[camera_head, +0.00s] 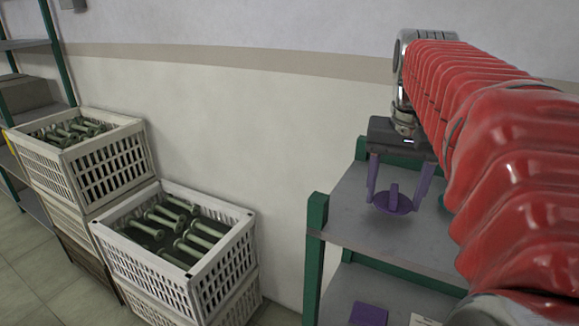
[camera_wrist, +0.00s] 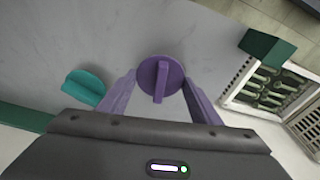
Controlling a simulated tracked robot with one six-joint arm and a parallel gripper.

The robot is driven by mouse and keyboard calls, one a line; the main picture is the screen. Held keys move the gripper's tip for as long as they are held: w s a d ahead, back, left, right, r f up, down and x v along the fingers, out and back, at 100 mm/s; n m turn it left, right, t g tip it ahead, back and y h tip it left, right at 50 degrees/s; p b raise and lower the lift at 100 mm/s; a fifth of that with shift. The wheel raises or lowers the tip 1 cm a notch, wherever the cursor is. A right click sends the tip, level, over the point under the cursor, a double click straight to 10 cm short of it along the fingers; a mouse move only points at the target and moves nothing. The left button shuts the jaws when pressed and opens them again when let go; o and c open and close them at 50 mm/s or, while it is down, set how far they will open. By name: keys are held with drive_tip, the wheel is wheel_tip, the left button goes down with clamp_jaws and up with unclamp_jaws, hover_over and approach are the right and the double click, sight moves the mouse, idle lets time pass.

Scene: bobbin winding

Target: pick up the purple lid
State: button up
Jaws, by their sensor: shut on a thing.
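The purple lid (camera_head: 393,203) is a round disc with a raised straight grip across its middle. In the head view it hangs between the purple fingers of my gripper (camera_head: 397,200), over the grey shelf (camera_head: 360,215). In the wrist view the lid (camera_wrist: 148,76) lies between the fingertips of my gripper (camera_wrist: 160,84), which is shut on it. I cannot tell for certain whether the lid touches the shelf or is a little above it.
A teal lid-like piece (camera_wrist: 84,86) lies on the shelf to the left in the wrist view. Green posts (camera_head: 316,215) frame the shelf. White crates (camera_head: 200,262) of green bobbins stand to the left. A purple piece (camera_head: 368,314) lies lower down.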

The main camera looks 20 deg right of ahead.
sight(395, 192)
wheel_tip(395, 192, up, 9)
drive_tip(key=shift+f, duration=0.1)
idle(0.3)
drive_tip(key=shift+s, duration=0.1)
idle(0.5)
